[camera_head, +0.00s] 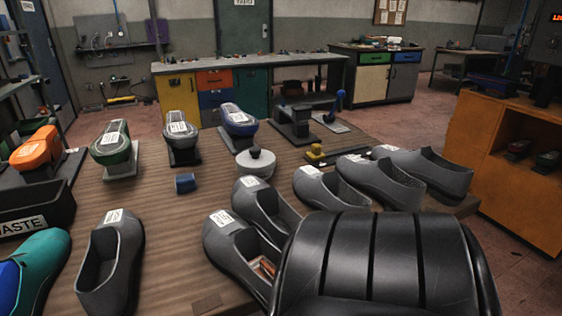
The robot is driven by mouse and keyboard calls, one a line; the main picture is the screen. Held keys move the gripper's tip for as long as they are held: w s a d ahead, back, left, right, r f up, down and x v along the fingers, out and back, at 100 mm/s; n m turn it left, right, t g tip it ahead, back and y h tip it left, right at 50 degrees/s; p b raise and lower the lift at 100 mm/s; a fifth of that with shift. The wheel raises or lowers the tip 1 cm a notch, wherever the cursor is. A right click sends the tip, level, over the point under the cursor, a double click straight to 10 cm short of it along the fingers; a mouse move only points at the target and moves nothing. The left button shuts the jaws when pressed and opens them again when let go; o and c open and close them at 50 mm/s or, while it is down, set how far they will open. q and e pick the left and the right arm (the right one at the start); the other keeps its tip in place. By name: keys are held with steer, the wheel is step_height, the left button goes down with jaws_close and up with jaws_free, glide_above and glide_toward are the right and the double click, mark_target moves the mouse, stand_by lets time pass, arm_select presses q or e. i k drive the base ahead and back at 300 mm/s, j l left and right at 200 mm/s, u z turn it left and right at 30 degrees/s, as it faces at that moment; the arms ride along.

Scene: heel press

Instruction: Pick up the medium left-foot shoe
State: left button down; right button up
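Several dark grey shoes with white labels lie on the wooden table. One grey shoe (111,262) is at the front left. Another (222,250) is at the front middle, with something reddish inside it, and is partly covered by a black ribbed part of mine. Behind it is a third grey shoe (262,203). More grey shoes lie along the right: one (325,190), one beside it (375,180), and one at the far right (435,172). The labels are too small to read, so I cannot tell which is the medium left-foot shoe. Neither gripper's fingers show.
A teal shoe (40,268) and a black waste bin (38,205) are at the left. Orange (38,150), green (113,148), grey (180,133) and blue (238,121) shoe forms stand behind. A press (295,122) is at the table's back. Bare table (165,225) shows left of centre.

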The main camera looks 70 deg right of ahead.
mark_target(229, 242)
steer(key=z, duration=2)
